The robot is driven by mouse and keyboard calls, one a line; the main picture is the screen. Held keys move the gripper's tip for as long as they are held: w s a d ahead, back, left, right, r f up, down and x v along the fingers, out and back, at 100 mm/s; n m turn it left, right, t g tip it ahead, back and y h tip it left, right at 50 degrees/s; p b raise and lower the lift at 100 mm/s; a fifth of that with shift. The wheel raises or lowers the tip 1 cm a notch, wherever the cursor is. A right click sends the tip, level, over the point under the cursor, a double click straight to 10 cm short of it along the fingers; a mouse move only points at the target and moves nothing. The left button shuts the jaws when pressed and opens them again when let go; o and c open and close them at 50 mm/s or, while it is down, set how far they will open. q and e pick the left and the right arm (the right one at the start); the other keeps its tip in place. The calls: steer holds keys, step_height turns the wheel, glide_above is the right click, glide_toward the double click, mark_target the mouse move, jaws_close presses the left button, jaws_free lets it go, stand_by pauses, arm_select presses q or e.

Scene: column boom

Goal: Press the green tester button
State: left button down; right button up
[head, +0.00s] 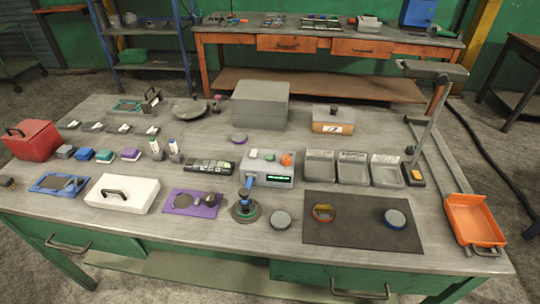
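The tester (256,168) appears to be the small grey box near the middle of the workbench. Its front carries a dark display (279,178) with green characters. Neither of my grippers is in the head view.
A blue-handled tool on a round base (245,211) stands close in front of the tester. Three grey trays (320,166) stand to its right and a dark handheld device (208,165) lies to its left. A large grey box (260,105) stands behind. A dark mat (360,232) lies front right.

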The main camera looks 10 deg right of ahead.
jaws_close()
stand_by(0.9)
step_height(320, 180, down, 5)
steer(key=b, duration=0.5)
